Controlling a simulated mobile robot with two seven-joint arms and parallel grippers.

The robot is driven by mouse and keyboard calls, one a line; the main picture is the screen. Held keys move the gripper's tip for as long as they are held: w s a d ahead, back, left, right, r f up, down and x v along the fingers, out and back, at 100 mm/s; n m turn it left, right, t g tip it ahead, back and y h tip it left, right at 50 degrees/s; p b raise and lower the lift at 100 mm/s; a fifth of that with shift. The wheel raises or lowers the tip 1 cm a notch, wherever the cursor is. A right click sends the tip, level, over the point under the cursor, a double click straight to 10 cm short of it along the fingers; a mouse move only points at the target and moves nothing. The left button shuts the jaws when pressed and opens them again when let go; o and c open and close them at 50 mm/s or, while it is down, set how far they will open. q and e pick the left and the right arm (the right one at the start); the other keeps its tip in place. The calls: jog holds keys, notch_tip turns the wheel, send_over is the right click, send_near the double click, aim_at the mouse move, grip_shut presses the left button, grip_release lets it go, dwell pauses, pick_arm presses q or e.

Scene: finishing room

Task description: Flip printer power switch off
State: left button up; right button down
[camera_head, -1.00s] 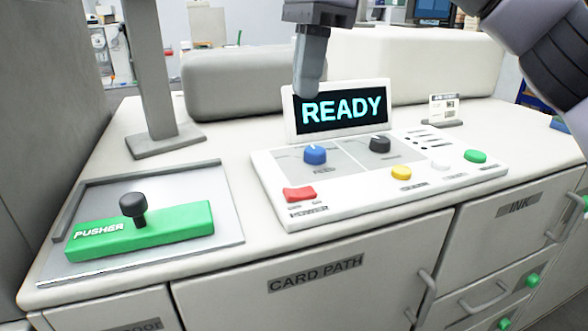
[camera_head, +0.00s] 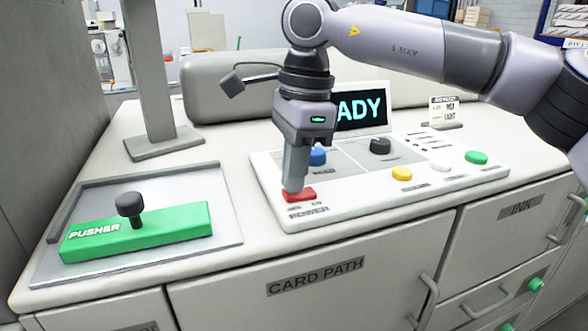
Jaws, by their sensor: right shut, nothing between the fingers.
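The red power switch (camera_head: 302,195) is at the front left corner of the white control panel (camera_head: 345,206), above a "POWER" label. My right gripper (camera_head: 294,188) is shut and empty, pointing down. Its fingertips are at the left part of the red switch and seem to touch it; part of the switch is hidden behind them. The display (camera_head: 362,112) behind the panel is lit, with "ADY" showing and the rest covered by my gripper. My left gripper is not in view.
A blue knob (camera_head: 318,157) is partly hidden just behind my gripper. A black knob (camera_head: 380,146) and yellow (camera_head: 402,173), white (camera_head: 441,167) and green (camera_head: 476,157) buttons lie to the right. A green pusher (camera_head: 165,235) with a black knob sits on a tray at left.

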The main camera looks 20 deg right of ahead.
jog(key=shift+f, duration=0.1)
jog(key=shift+s+a+f, duration=0.15)
jog(key=shift+a+f, duration=0.05)
jog(key=shift+f, duration=0.3)
jog(key=shift+d, duration=0.15)
jog(key=shift+d+r, duration=0.1)
jog(key=shift+d, duration=0.5)
